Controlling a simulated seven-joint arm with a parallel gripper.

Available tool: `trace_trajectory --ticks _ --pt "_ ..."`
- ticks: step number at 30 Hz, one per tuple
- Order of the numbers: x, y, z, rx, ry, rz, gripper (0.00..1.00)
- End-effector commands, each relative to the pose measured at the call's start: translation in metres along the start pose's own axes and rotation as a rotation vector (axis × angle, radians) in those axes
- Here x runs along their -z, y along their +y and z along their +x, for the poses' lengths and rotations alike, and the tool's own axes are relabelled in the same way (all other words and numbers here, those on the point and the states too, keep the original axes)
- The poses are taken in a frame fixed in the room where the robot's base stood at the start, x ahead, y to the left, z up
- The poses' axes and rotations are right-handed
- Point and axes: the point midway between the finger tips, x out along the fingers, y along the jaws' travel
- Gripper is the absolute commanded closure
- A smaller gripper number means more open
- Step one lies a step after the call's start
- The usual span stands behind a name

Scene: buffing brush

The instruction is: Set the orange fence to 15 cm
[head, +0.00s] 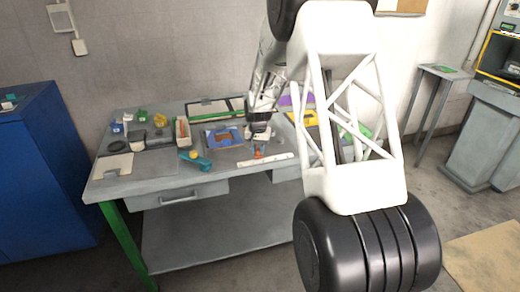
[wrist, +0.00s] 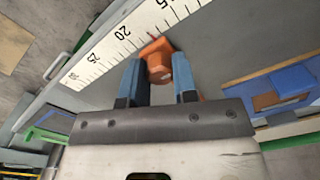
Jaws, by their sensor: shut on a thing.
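The orange fence (wrist: 157,62) sits at the edge of a white ruler (wrist: 112,40) in the wrist view. The blue fingers of my gripper (wrist: 158,75) are on either side of the fence and hold it. A small red pointer on the fence reaches onto the scale, seemingly between the 20 mark and the mark at the top that looks like 15. In the head view the fence (head: 258,153) is a small orange spot under my gripper (head: 258,136), beside the ruler (head: 266,160) near the table's front edge.
The grey workbench (head: 150,185) carries a blue tray (head: 222,138), which lies left of my gripper. A teal tool (head: 196,162) with a yellow ball lies nearer the front. Several small items stand at the back left.

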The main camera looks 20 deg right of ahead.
Motion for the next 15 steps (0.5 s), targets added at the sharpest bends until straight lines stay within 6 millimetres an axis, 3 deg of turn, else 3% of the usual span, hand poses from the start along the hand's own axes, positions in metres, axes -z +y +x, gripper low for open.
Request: trace_trajectory --ticks 6,15 --pt "-0.011 -0.023 -0.001 0.001 0.001 -0.003 1.0" --pt "-0.012 -0.026 -0.001 0.001 0.001 0.0 1.0"
